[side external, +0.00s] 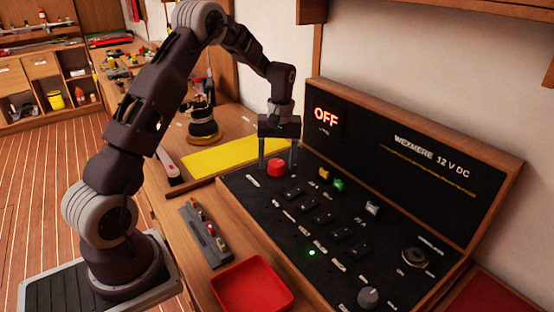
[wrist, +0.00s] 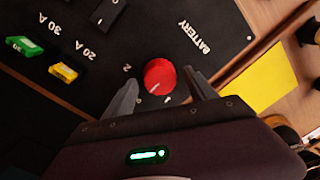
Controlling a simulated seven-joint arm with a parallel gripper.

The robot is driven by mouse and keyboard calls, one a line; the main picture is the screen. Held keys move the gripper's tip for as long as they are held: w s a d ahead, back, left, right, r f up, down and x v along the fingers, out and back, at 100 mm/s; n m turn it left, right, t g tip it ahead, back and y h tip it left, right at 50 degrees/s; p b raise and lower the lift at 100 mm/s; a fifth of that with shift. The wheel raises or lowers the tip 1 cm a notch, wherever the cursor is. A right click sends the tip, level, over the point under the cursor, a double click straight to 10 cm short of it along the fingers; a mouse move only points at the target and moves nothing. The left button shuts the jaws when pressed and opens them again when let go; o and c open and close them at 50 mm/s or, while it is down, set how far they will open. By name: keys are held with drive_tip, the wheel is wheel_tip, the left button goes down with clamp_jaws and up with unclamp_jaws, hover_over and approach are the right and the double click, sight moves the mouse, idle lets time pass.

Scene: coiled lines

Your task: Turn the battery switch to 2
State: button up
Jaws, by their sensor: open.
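The battery switch is a red round knob (side external: 276,167) at the far left of the black panel. In the wrist view the knob (wrist: 159,74) has a white mark on its lower left part. The word BATTERY and small position marks are printed around it; a "2" (wrist: 127,69) shows to its left. The lit display (side external: 326,117) reads OFF. My gripper (side external: 278,158) points down over the knob. Its two fingers are open, one on each side of the knob in both views. I cannot tell whether either finger touches it.
The panel (side external: 290,240) has several black switches, a yellow fuse (side external: 324,173), a green fuse (side external: 339,184) and a grey knob (side external: 368,298). A red tray (side external: 252,285) and a grey rack (side external: 205,235) stand in front. A yellow sheet (side external: 225,157) lies behind, left of the panel.

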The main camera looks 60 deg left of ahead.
drive_tip(key=shift+c, duration=0.3)
drive_tip(key=c, duration=1.3)
drive_tip(key=m, duration=0.5)
drive_tip(key=shift+d+m, duration=0.1)
drive_tip(key=shift+m, duration=0.3)
drive_tip(key=m, duration=0.5)
drive_tip(key=shift+m, duration=0.7)
drive_tip(key=o, duration=1.4)
drive_tip(key=shift+c, duration=0.2)
